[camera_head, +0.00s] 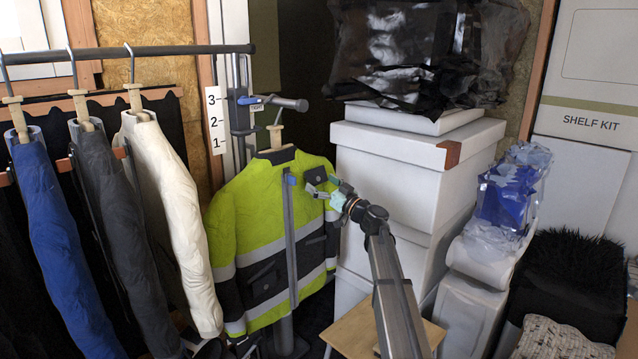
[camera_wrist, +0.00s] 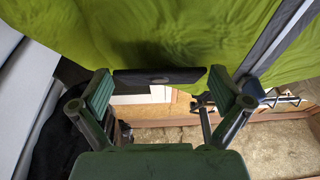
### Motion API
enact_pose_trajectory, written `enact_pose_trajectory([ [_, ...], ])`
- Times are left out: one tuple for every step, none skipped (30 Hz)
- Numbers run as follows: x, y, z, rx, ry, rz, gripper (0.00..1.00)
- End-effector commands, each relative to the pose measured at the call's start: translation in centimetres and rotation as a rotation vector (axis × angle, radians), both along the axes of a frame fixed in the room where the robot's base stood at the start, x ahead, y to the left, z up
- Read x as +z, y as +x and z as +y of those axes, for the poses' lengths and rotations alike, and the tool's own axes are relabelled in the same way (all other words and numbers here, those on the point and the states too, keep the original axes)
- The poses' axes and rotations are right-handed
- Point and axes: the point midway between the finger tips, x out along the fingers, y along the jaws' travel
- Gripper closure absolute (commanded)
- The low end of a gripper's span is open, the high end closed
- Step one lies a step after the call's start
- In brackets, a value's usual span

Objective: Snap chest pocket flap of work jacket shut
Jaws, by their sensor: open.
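The work jacket (camera_head: 259,195) is yellow-green with grey bands and dark lower parts, and hangs on a hanger. Its dark chest pocket flap (camera_head: 316,174) is on the right side of the chest. My gripper (camera_head: 322,187) is at this flap, partly covering it. In the wrist view, the green-padded fingers of my gripper (camera_wrist: 160,82) are spread wide, empty, on either side of the dark flap (camera_wrist: 142,77). A small dark oval, perhaps the snap, shows at the flap's middle. I cannot tell whether the fingers touch the jacket or whether the flap is fastened.
Blue (camera_head: 62,250), dark grey (camera_head: 118,235) and white (camera_head: 175,215) garments hang from a rail (camera_head: 150,51) at left. White boxes (camera_head: 400,160) stand close behind my arm. A grey front strip (camera_head: 290,240) with a blue piece runs down the jacket beside the gripper.

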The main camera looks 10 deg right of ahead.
Motion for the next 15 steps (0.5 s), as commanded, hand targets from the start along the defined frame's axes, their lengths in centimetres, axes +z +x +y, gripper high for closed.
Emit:
enact_pose_trajectory([
  [-0.2,-0.7,-0.4,-0.001,0.0,0.0,0.0],
  [-0.3,-1.0,-0.6,-0.002,0.0,0.0,0.0],
  [-0.5,-1.6,-1.0,-0.002,0.0,0.0,0.0],
  [-0.7,-2.0,-1.4,-0.002,0.0,0.0,0.0],
  [-0.8,-2.4,-1.7,-0.002,0.0,0.0,0.0],
  [-1.1,-3.1,-2.2,-0.002,0.0,0.0,0.0],
  [-1.2,-3.5,-2.5,-0.003,0.001,0.001,0.0],
  [-1.4,-4.0,-2.9,-0.003,0.001,0.001,0.0],
  [-1.6,-4.6,-3.3,-0.003,0.001,0.0,0.0],
  [-1.7,-5.0,-3.7,-0.002,0.0,0.0,0.0],
  [-1.8,-5.4,-4.0,-0.002,0.0,0.0,0.0],
  [-2.0,-6.0,-4.4,-0.002,0.0,0.0,0.0],
  [-2.1,-6.3,-4.7,-0.002,0.0,0.0,0.0],
  [-2.3,-6.7,-5.0,-0.002,0.001,0.0,0.0],
  [-2.4,-7.1,-5.4,-0.002,0.001,0.0,0.0],
])
